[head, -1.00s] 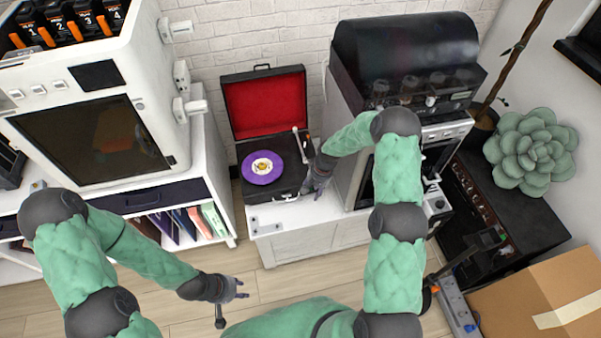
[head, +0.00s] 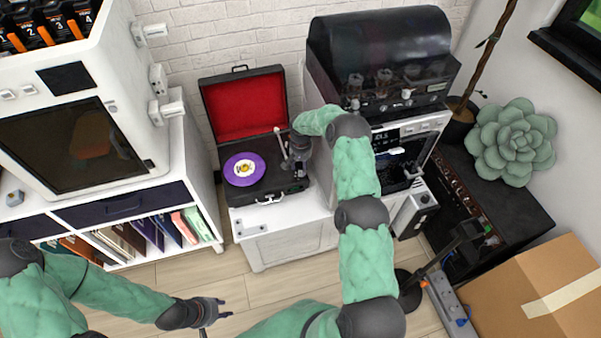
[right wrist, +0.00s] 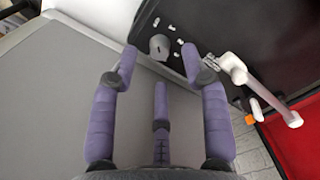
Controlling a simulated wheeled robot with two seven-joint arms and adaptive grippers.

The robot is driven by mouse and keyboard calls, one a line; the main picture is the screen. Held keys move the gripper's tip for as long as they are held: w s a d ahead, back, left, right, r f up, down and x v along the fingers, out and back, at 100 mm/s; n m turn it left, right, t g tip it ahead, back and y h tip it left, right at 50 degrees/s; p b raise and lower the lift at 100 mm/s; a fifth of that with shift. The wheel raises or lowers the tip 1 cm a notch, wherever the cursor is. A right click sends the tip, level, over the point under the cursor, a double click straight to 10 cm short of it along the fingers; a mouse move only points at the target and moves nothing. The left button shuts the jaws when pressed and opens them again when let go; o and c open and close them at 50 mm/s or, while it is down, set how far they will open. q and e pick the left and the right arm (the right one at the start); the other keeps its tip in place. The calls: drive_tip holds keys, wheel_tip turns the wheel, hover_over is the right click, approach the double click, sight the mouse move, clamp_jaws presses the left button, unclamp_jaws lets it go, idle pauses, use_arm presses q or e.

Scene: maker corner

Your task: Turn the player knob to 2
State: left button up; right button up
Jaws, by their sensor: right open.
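The record player (head: 219,200) stands open on a white cabinet, with a purple record (head: 240,177) on its deck and its red-lined lid up. My right gripper (head: 299,170) is at the right side of the deck and hides part of it. In the right wrist view, its purple-grey fingers (right wrist: 160,70) are spread and empty. A grey knob (right wrist: 160,47) with a dark mark shows on the black deck, just beyond and between the fingertips, apart from them. Several small white marks lie around it. My left gripper (head: 222,308) hangs low over the floor; its opening is unclear.
The white tonearm (right wrist: 245,80) is close to the right of the fingers in the wrist view. A machine with a black hood (head: 385,55) stands right of the player. A white enclosed machine (head: 60,110) stands left.

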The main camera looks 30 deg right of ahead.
sight(301, 172)
drive_tip(key=shift+f+b, duration=0.35)
drive_tip(key=shift+f, duration=1.3)
clamp_jaws()
